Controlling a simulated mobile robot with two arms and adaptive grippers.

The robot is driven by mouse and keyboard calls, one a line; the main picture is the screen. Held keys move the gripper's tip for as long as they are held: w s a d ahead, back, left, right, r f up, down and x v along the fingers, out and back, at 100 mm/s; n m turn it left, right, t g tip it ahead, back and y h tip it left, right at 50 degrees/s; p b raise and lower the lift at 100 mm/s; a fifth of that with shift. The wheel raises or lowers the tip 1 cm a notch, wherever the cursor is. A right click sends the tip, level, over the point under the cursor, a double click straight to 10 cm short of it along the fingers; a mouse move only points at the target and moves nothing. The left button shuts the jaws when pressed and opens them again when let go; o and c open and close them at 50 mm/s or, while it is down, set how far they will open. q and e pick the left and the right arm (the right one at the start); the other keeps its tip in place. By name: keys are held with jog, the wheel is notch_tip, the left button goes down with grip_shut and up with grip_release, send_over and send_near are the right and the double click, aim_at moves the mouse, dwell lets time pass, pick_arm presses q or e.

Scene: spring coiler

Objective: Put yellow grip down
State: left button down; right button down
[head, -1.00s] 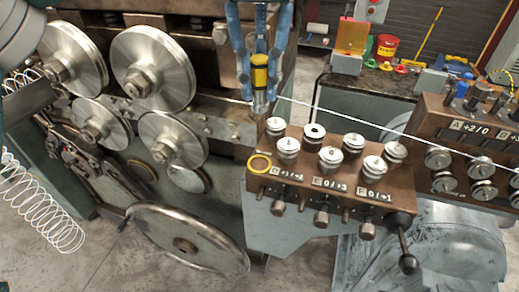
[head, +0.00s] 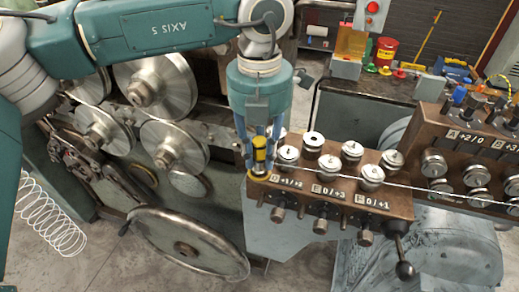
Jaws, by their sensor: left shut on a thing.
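The yellow grip (head: 259,148), a small yellow cylinder with a dark band, is upright between the blue fingers of my left gripper (head: 259,162). The gripper points down and is shut on it. The grip is over the left corner of the brown block (head: 330,196), at the yellow ring (head: 250,176) marked there. The ring is mostly covered by the gripper and grip. I cannot tell whether the grip's lower end touches the block. My right gripper is not in view.
Several metal rollers (head: 312,140) stand on the block just right of the grip. A wire (head: 440,188) runs past them to the right block (head: 470,150). Large steel rolls (head: 155,85) and a handwheel (head: 187,246) are on the left. A black-knobbed lever (head: 404,270) sticks out at the front.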

pick_arm(q)
jog(key=shift+f+b, duration=0.2)
jog(key=shift+b, duration=0.1)
jog(key=c, duration=1.6)
grip_release()
jog(key=shift+r, duration=0.1)
jog(key=shift+o, duration=0.4)
jog(key=shift+r, duration=0.1)
